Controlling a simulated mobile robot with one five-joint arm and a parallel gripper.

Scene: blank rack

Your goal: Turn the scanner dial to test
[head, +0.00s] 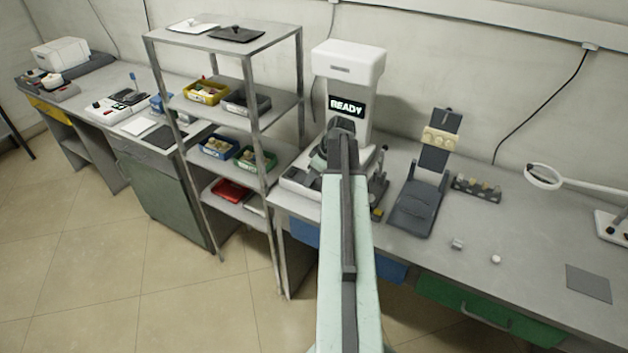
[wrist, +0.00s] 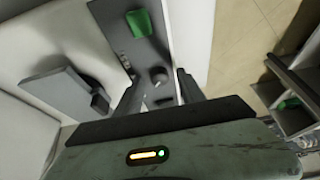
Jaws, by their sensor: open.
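The scanner (head: 348,65) is a white upright machine at the back of the bench, its screen (head: 347,106) reading READY. My arm reaches toward its base and hides much of its lower front. In the head view my gripper is mostly hidden by the arm, near the scanner's base. In the wrist view my gripper (wrist: 157,79) has its two dark fingers apart over a grey panel. A small round grey knob (wrist: 159,75), perhaps the dial, shows between the fingertips, with no clear contact. Its setting cannot be read. A green piece (wrist: 139,23) lies farther up the panel.
A metal shelf rack (head: 222,85) with coloured bins stands close left of the scanner. A dark stand (head: 420,203) and a small holder (head: 477,188) are to the right. A magnifier lamp (head: 543,177) is at far right. The front right bench is mostly clear.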

